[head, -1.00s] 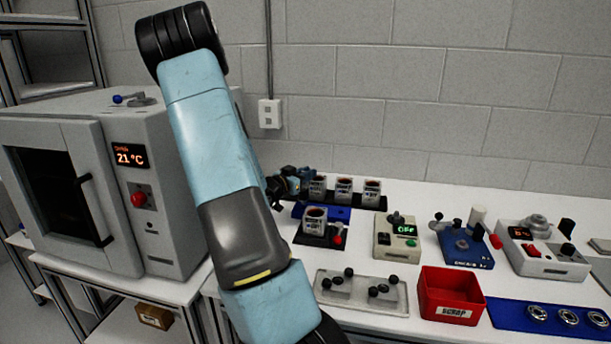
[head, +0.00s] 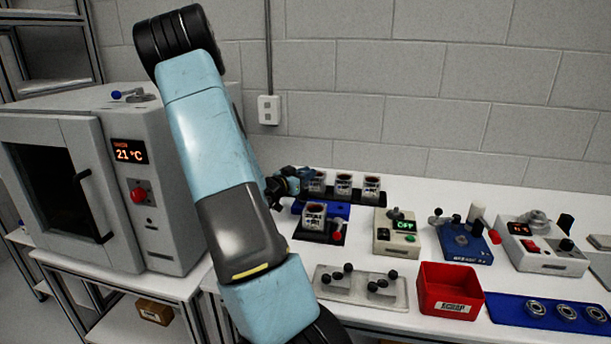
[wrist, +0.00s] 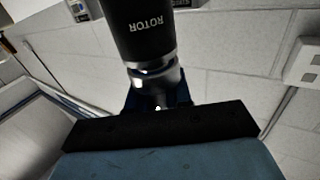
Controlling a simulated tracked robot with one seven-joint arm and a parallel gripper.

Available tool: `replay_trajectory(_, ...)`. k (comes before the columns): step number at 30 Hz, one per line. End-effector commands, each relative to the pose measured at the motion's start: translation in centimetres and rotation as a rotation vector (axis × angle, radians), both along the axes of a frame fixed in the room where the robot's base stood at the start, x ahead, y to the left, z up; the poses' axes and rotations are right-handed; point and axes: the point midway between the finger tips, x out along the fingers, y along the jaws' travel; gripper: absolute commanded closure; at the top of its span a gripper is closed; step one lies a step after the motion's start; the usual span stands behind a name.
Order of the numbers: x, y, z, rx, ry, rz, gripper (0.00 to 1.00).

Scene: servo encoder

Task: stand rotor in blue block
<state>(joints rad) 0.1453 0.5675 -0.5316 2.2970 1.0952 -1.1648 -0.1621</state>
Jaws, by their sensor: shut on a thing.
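In the wrist view, my gripper (wrist: 157,90) is shut on the rotor (wrist: 150,36), a black cylinder with white ROTOR lettering and a shiny metal neck at the gripper end. The rotor's far end runs out of the top of that view. In the head view, my arm hides most of the hand; a dark and blue part, seemingly my gripper (head: 290,182), shows just right of the arm. A low blue block (head: 341,212) lies on the bench just beyond it to the right, partly covered by a dark cup stand. Whether the rotor touches anything cannot be told.
A rack of several cups (head: 343,186) stands behind the blue block, and a single cup (head: 315,216) in front. Right are a beige OFF device (head: 396,232), a blue lever device (head: 463,243), a red scrap bin (head: 450,291) and a blue bearing tray (head: 510,318). An oven stands left.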

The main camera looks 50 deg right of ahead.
Motion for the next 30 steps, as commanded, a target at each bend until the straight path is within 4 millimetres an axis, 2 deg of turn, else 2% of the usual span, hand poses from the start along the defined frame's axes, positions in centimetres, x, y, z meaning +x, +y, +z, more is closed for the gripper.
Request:
replay_trajectory(17,0.1,0.0,-1.4,-0.001,0.0,0.001,1.0)
replay_trajectory(26,0.1,0.0,-1.5,-0.001,-0.001,0.001,1.0)
replay_trajectory(27,0.1,0.0,-1.5,-0.001,-0.001,0.001,0.79)
replay_trajectory(30,0.1,0.1,-1.5,-0.001,-0.001,0.001,0.69)
